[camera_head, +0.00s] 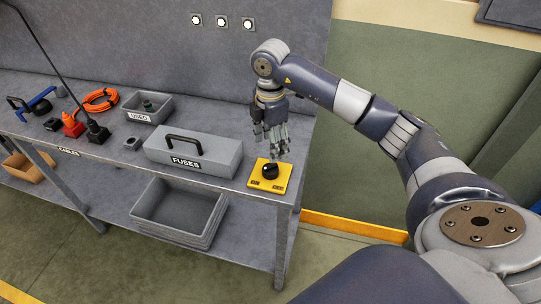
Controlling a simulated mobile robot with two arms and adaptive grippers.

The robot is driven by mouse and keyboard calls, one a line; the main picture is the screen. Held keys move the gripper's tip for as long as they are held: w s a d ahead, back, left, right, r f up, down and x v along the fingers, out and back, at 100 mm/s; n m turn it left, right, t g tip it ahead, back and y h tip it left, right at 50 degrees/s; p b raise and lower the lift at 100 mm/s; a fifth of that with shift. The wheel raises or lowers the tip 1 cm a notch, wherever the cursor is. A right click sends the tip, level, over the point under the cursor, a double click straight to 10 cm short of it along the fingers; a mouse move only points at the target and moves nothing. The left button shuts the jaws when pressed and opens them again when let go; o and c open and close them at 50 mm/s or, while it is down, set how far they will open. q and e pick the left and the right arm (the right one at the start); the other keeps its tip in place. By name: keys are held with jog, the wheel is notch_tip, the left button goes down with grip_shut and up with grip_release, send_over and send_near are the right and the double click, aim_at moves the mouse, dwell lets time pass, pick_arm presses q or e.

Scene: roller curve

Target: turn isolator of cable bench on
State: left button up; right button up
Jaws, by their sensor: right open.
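The isolator is a yellow plate with a black rotary knob (270,171) at the right front corner of the grey cable bench (221,181). Small dark labels sit at the plate's front edge, too small to read surely. My right gripper (276,150) is open and points down just above the knob, slightly behind it. A small gap seems to lie between the fingertips and the knob, but contact is hard to judge. My left gripper is not in view.
A grey FUSES box (193,154) with a black handle stands left of the isolator. Behind it is a USED tray (147,107). An orange cable coil (98,100), a red plug (72,125) and a lamp base (97,133) lie further left. An empty grey bin (180,212) sits below.

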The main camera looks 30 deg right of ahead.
jog(key=shift+r, duration=1.45)
